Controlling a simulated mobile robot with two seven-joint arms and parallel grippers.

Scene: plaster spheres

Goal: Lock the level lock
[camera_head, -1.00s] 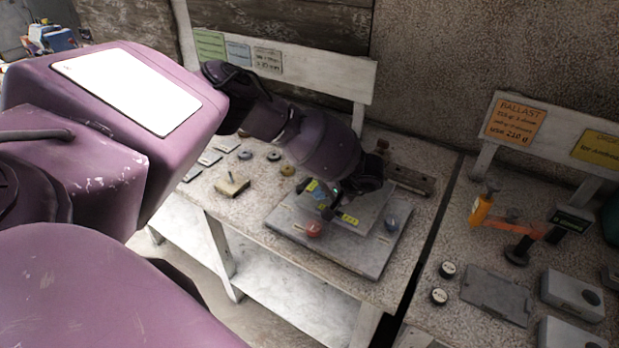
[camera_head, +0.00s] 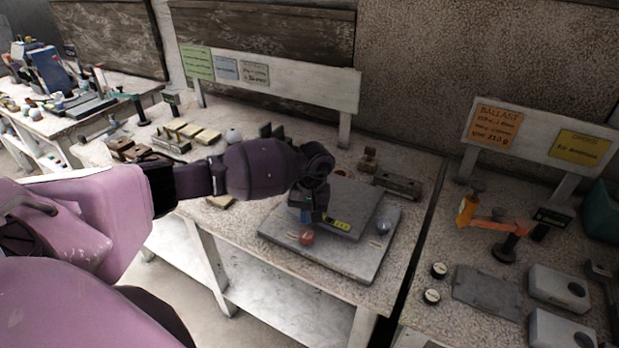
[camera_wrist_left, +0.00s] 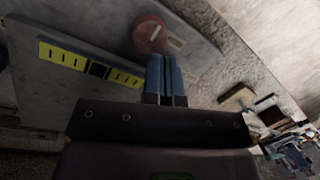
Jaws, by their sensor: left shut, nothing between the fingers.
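A grey device with a raised plate (camera_head: 362,205) on a wider base plate (camera_head: 345,262) lies on the left table. A red round knob (camera_head: 306,238) with a pale line on top sits at its near left, and a blue-grey knob (camera_head: 383,227) at its right. A yellow scale strip (camera_head: 338,224) lies between them; it also shows in the left wrist view (camera_wrist_left: 62,56). My left gripper (camera_head: 307,217) is shut and empty, fingers right beside the red knob. In the left wrist view the blue fingertips (camera_wrist_left: 165,60) end by the red knob (camera_wrist_left: 151,33); contact is unclear.
A metal block (camera_head: 398,185) stands behind the device. Small blocks and plates (camera_head: 190,132) lie on the table behind my left arm. A gap (camera_head: 421,240) separates this table from the right one, which holds an orange-armed device (camera_head: 500,226) and grey boxes.

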